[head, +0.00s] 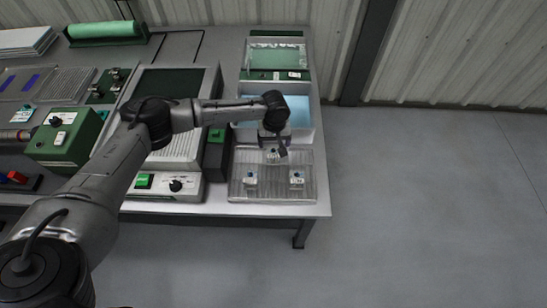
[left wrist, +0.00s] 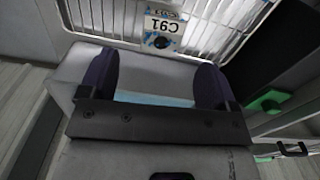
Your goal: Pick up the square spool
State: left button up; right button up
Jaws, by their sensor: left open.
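Several small white pieces with dark blue tops stand at the clear ribbed tray (head: 272,193) on the table's front right corner. One white piece (head: 250,179) is at the left and another white piece (head: 297,179) at the right. They are too small for me to tell which is the square spool. My left gripper (head: 275,150) hangs over the tray's back edge, pointing down. In the left wrist view its two dark fingers (left wrist: 155,85) are apart with nothing gripped between them. A labelled white piece (left wrist: 160,28) shows beyond them at the wire-like rack. My right gripper is not visible.
A bin with a light blue inside (head: 298,107) stands behind the tray, partly under my left arm. A dark box with a green top (head: 217,150) stands left of the tray. A green machine (head: 64,138) is farther left. The floor at right is clear.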

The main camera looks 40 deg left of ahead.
aim_at(274, 152)
pick_arm(q)
notch_tip(274, 152, down, 4)
jog(key=shift+r+b, duration=0.2)
jog(key=shift+b, duration=0.1)
notch_tip(274, 152, down, 4)
jog(key=shift+a+f+b, duration=0.1)
jog(key=shift+f+b, duration=0.05)
jog(key=shift+b, duration=0.55)
jog(key=shift+f, duration=0.55)
jog(key=c, duration=1.1)
jog(key=shift+r, duration=0.15)
